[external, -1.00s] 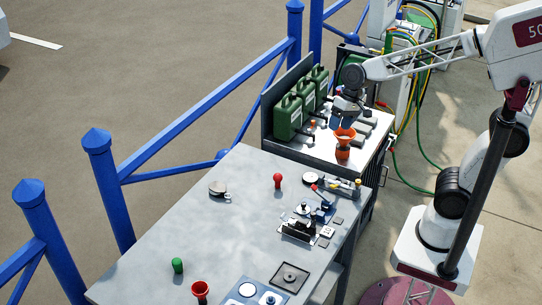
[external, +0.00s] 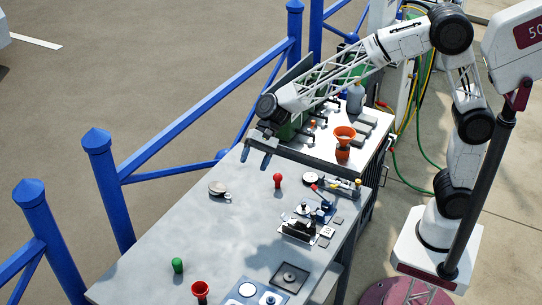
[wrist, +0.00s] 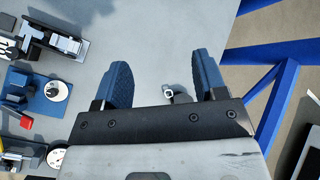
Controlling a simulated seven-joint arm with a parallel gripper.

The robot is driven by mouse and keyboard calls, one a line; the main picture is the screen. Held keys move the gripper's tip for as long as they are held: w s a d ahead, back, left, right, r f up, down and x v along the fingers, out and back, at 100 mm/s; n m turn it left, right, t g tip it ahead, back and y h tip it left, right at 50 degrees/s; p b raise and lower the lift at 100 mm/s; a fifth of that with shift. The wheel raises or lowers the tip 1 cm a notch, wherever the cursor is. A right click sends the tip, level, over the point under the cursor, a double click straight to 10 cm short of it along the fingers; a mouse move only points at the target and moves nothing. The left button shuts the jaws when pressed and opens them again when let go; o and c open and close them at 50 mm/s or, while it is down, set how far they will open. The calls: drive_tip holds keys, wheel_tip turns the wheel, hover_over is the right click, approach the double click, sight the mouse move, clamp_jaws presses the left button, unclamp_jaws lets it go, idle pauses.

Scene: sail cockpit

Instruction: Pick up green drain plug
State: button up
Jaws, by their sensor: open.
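The green drain plug (external: 177,265), a small knob-shaped piece, stands on the near left part of the grey table in the external view. I do not make it out in the wrist view. My gripper (external: 259,158) is above the table's far left edge, well behind the plug and apart from it. In the wrist view its two blue fingers (wrist: 165,75) are spread with nothing held between them.
A round metal piece (external: 217,188) lies at left. Fixtures (external: 301,223) line the right side. Blue railing (external: 210,120) runs along the left.

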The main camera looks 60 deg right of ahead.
drive_tip(key=w+a+f+m+y, duration=0.1)
drive_tip(key=w+a+f+m, duration=0.2)
drive_tip(key=a, duration=0.5)
drive_tip(key=w+a+f+m+y, duration=0.1)
drive_tip(key=w+a+f, duration=0.2)
drive_tip(key=a+f, duration=0.35)
drive_tip(key=m+y, duration=0.2)
drive_tip(key=m, duration=0.2)
approach(177, 264)
drive_tip(key=shift+w+a, duration=0.2)
drive_tip(key=shift+a, duration=0.5)
drive_tip(key=shift+a+f, duration=0.35)
drive_tip(key=shift+a, duration=0.1)
drive_tip(key=shift+x, duration=1.25)
drive_tip(key=shift+a+f, duration=0.1)
drive_tip(key=shift+a, duration=0.05)
drive_tip(key=shift+x, duration=2.4)
drive_tip(key=shift+s, duration=0.15)
